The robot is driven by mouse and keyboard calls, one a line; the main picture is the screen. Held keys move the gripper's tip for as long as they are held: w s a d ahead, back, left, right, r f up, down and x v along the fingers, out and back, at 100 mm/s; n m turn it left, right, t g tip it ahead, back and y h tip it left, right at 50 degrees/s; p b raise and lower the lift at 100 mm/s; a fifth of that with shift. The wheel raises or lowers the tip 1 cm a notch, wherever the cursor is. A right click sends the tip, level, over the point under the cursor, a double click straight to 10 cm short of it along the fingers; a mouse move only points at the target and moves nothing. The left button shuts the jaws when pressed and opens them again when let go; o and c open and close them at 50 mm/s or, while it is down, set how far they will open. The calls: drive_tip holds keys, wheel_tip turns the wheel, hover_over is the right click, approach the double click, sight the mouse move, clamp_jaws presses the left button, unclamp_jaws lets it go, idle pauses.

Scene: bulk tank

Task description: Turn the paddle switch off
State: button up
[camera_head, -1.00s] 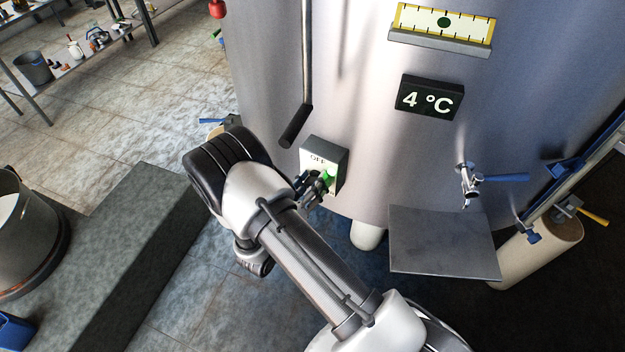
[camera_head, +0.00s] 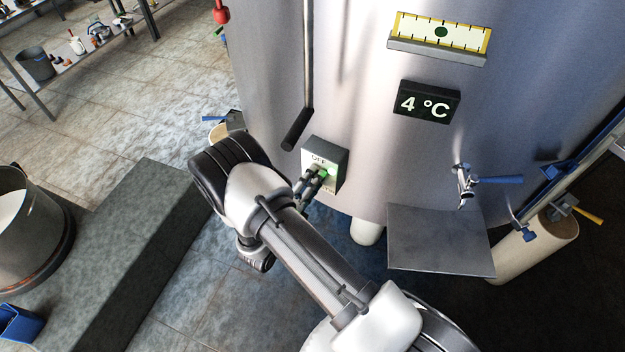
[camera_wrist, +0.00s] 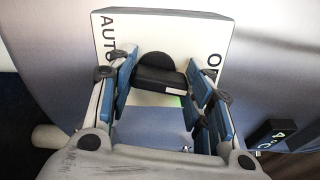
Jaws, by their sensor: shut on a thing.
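The paddle switch is a pale-faced box (camera_head: 330,155) with dark sides on the tank's front, with "OFF" at its top in the head view. A green patch shows on its face beside my gripper. In the wrist view, the box face (camera_wrist: 205,30) has "AUTO" at left and "OFF" at right. The black paddle (camera_wrist: 160,82) sits between my blue-padded fingers. My gripper (camera_head: 318,180) is shut on the paddle; it also shows in the wrist view (camera_wrist: 163,92). The paddle's exact angle is hard to tell.
A dark hanging bar (camera_head: 297,130) ends just above and left of the switch. A temperature display (camera_head: 427,103) reads 4 °C to the right. A tap with a blue handle (camera_head: 497,180) and a grey plate (camera_head: 440,240) stand out at lower right.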

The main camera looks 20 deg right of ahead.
drive_tip(key=shift+n, duration=0.8)
drive_tip(key=o, duration=1.1)
drive_tip(key=v, duration=1.2)
drive_tip(key=shift+a, duration=0.1)
